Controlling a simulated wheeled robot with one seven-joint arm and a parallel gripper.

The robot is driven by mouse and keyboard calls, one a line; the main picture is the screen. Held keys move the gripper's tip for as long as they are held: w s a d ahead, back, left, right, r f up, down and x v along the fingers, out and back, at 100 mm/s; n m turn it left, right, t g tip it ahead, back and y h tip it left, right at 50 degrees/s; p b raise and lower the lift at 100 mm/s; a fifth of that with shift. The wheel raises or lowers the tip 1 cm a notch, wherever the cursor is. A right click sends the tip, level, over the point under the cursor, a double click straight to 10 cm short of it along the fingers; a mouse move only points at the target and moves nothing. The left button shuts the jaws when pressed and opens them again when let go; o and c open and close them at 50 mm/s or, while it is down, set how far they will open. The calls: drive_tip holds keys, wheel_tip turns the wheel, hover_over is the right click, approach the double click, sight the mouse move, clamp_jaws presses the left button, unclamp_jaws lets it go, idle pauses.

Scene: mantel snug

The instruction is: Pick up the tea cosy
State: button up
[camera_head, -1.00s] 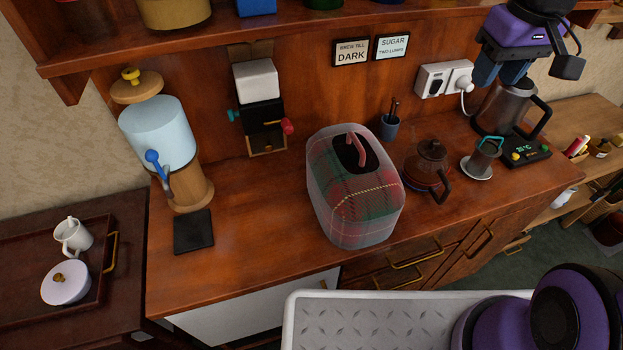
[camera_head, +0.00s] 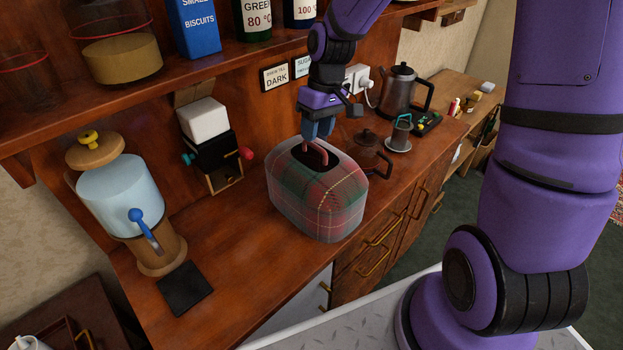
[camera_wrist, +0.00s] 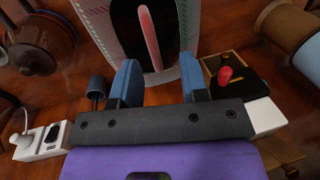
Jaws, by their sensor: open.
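The tea cosy (camera_head: 325,200) is a red and green tartan cover that looks to be inside a clear shell, standing on the wooden counter. A pinkish-red loop handle (camera_head: 312,152) rises from the dark opening in its top. My gripper (camera_head: 317,135) is above the back of the cosy, close to the handle, with its blue fingers pointing down. In the wrist view, the two fingers (camera_wrist: 157,80) are apart, and the handle (camera_wrist: 150,38) shows ahead, between their lines. Nothing is between the fingertips. I cannot tell the exact gap between fingers and handle.
A dark-handled glass pot (camera_head: 368,150), a grey press (camera_head: 400,135) and a kettle (camera_head: 398,90) stand right of the cosy. A black box with a white top (camera_head: 208,135) and a blue dispenser (camera_head: 122,195) stand left. A shelf (camera_head: 190,70) overhangs the counter's back.

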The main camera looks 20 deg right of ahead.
sight(316, 147)
drive_tip(key=shift+a+f, duration=0.1)
drive_tip(key=shift+f, duration=2.45)
clamp_jaws()
